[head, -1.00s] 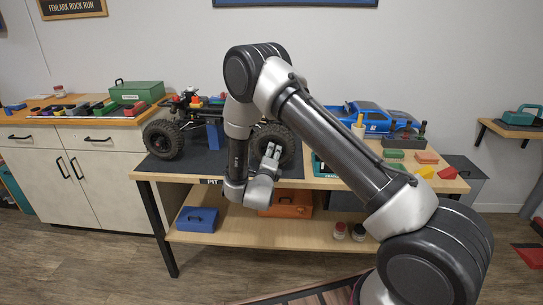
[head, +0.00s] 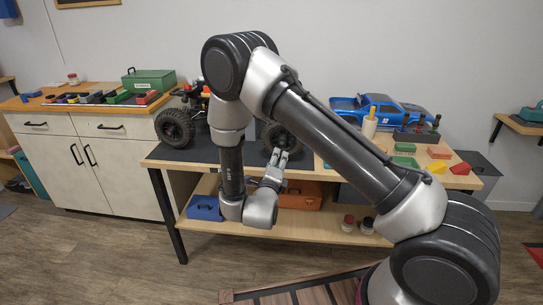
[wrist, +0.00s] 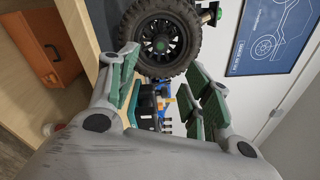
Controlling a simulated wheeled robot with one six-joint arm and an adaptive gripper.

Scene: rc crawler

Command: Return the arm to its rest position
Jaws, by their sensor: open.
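My gripper (head: 281,158) is open, in front of the workbench edge in the head view, with its fingers pointing up toward a crawler wheel. In the wrist view my gripper (wrist: 163,66) shows green-padded fingers spread apart with nothing held between them. The crawler's black wheel (wrist: 160,40) appears beyond the fingertips; I cannot tell the exact gap. My arm is folded, with its elbow raised high and the forearm hanging down. It hides much of the crawler chassis (head: 190,100) on the dark mat.
The workbench (head: 455,180) holds a blue truck body (head: 395,107) and several coloured blocks. Its lower shelf (head: 300,228) carries a blue box (head: 204,208), an orange case (head: 300,196) and jars. A white cabinet (head: 75,160) stands left. The floor in front is clear at left.

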